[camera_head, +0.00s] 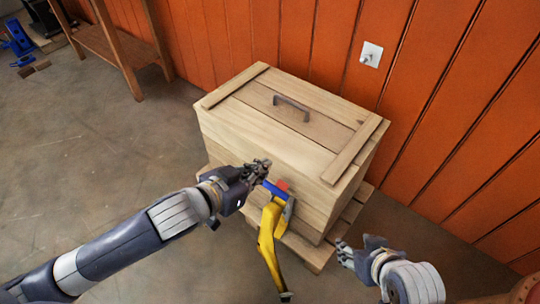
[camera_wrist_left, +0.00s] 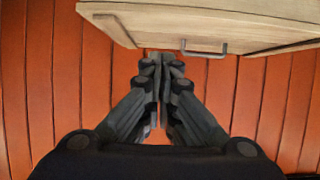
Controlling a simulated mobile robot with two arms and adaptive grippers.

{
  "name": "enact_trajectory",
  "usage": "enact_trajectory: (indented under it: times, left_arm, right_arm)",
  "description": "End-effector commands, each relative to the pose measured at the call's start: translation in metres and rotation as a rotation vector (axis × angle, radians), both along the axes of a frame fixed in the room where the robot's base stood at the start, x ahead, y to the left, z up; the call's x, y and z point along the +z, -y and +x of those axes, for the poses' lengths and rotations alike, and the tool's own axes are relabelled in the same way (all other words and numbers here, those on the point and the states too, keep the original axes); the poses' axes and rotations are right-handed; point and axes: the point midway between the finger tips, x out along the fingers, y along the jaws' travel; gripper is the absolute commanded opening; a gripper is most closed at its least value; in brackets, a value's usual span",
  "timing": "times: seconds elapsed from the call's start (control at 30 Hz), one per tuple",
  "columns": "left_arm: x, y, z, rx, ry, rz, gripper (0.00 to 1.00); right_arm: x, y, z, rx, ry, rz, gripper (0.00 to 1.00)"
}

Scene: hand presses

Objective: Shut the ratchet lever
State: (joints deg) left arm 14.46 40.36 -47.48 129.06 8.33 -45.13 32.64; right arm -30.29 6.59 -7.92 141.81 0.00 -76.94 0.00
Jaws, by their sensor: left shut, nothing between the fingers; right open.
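The ratchet lever (camera_head: 275,188), blue with a red part, sits at the front face of a wooden crate (camera_head: 225,135). A yellow strap (camera_head: 268,238) hangs from it toward the floor. My left gripper (camera_head: 263,168) is shut and empty, just above and left of the lever near the crate's front top edge; I cannot tell whether it touches the lever. Its closed fingers show in the left wrist view (camera_wrist_left: 161,62), where the lever does not show. My right gripper (camera_head: 344,252) is open and empty, low at the right, apart from the crate.
The crate has a lid with a dark handle (camera_head: 292,106) and stands on a wooden pallet (camera_head: 312,256) by an orange plank wall (camera_head: 445,120). A white wall outlet (camera_head: 371,53) is behind. A wooden bench (camera_head: 115,45) stands at the far left.

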Motion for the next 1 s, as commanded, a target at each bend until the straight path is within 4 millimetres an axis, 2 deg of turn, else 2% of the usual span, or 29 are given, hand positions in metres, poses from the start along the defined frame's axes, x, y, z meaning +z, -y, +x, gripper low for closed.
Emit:
enact_trajectory:
  times: [0.03, 0.1, 0.23, 0.37, 0.57, 0.8, 1.0]
  left_arm:
    - [-0.003, -0.005, -0.004, 0.009, -0.029, 0.017, 0.0]
    - [-0.011, -0.009, -0.006, 0.017, -0.05, 0.031, 0.0]
    - [-0.018, -0.008, -0.003, 0.021, -0.058, 0.036, 0.0]
    - [-0.025, -0.001, 0.006, 0.021, -0.055, 0.034, 0.0]
    - [-0.037, 0.013, 0.025, 0.019, -0.053, 0.034, 0.0]
    - [-0.05, 0.029, 0.046, 0.018, -0.053, 0.033, 0.0]
    - [-0.061, 0.04, 0.062, 0.018, -0.053, 0.033, 0.0]
  right_arm:
    - [0.001, 0.003, -0.012, -0.002, -0.042, -0.007, 0.47]
    - [-0.004, 0.004, -0.02, -0.004, -0.07, -0.013, 0.47]
    - [-0.005, 0.003, -0.016, -0.001, -0.049, -0.008, 0.47]
    - [0.001, -0.004, 0.002, 0.006, 0.036, 0.01, 0.47]
    - [0.023, -0.016, 0.038, 0.021, 0.222, 0.051, 0.47]
    - [0.057, -0.03, 0.072, 0.038, 0.446, 0.102, 0.47]
    - [0.09, -0.04, 0.093, 0.05, 0.633, 0.145, 0.47]
